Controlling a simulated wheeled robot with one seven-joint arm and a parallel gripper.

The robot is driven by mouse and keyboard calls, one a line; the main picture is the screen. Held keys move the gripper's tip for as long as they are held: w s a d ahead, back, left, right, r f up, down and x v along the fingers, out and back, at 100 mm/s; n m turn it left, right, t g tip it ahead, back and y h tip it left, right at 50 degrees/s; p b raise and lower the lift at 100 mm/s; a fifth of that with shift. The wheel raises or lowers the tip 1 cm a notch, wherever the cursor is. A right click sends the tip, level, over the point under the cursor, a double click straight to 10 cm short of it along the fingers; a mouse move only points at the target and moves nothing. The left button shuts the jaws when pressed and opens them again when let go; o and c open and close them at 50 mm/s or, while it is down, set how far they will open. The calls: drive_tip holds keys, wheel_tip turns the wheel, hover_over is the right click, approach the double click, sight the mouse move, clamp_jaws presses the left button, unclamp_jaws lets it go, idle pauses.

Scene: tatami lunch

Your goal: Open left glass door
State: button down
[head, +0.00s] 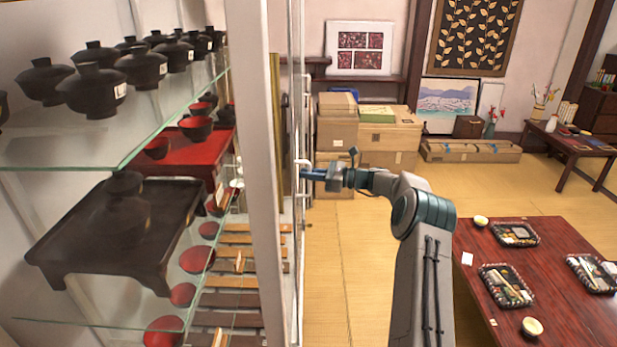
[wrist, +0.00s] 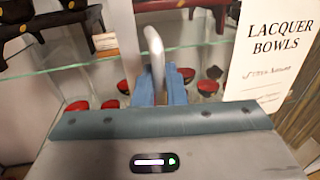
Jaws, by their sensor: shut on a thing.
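The glass cabinet (head: 262,200) stands at the left of the head view, with a pale upright frame edge facing me. A glass door (head: 297,110) shows nearly edge-on along its right side. I cannot tell how far it is open. My gripper (head: 308,173) reaches to the door's handle (head: 303,162) from the right. In the wrist view the blue fingers (wrist: 160,88) are shut on the curved metal handle (wrist: 155,48), which stands upright between them. The lower part of the handle is hidden by the fingers.
Black lidded bowls (head: 95,90), a black tray table (head: 115,235) and red bowls (head: 197,258) stand on glass shelves. A sign (wrist: 265,50) reads "Lacquer Bowls". A low red table (head: 560,285) with lunch trays is at right. Boxes (head: 385,135) stand behind. Tatami floor between is clear.

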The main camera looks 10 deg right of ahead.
drive_tip(key=shift+w+d, duration=0.15)
drive_tip(key=shift+w, duration=0.6)
drive_tip(key=shift+w+d, duration=0.15)
drive_tip(key=shift+w, duration=0.55)
drive_tip(key=c, duration=1.6)
unclamp_jaws()
drive_tip(key=shift+d, duration=0.1)
drive_tip(key=b+v, duration=0.2)
drive_tip(key=v, duration=1.1)
drive_tip(key=shift+s+d, duration=0.2)
drive_tip(key=shift+d, duration=0.15)
